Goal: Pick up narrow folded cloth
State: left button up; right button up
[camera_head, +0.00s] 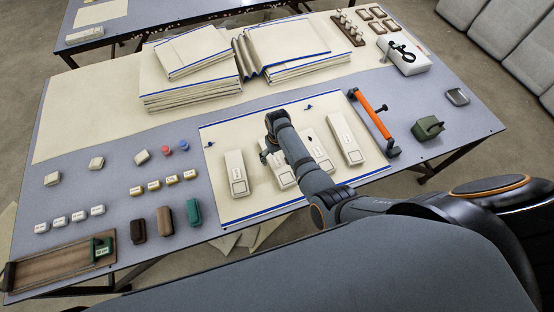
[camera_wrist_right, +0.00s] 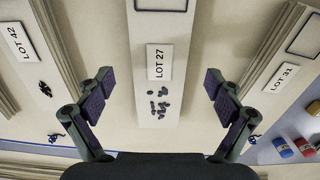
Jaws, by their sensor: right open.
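Several narrow cream folded cloths lie side by side on a cream cloth with blue edge stripes (camera_head: 221,137); two are the left one (camera_head: 237,173) and the right one (camera_head: 345,138). My right gripper (camera_head: 268,158) is over the cloths between these, and my arm partly covers them. In the right wrist view my right gripper (camera_wrist_right: 160,97) is open and empty, its dark pads on either side of a narrow cloth labelled LOT 27 (camera_wrist_right: 160,30), which has dark marks. Neighbours labelled LOT 42 (camera_wrist_right: 22,70) and LOT 31 (camera_wrist_right: 280,65) lie left and right. My left gripper is not in view.
Large folded cloth stacks (camera_head: 190,90) stand at the back. An orange-handled tool (camera_head: 374,118) lies right of the cloths, with a green block (camera_head: 428,128) beyond it. Small blocks (camera_head: 160,185) and a wooden tray (camera_head: 50,271) occupy the left of the table.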

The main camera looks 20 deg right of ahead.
jog(key=shift+f, duration=0.65)
jog(key=shift+w+f, duration=0.1)
jog(key=shift+f, duration=0.3)
jog(key=shift+r, duration=0.1)
jog(key=c, duration=1.3)
jog(key=shift+r, duration=0.1)
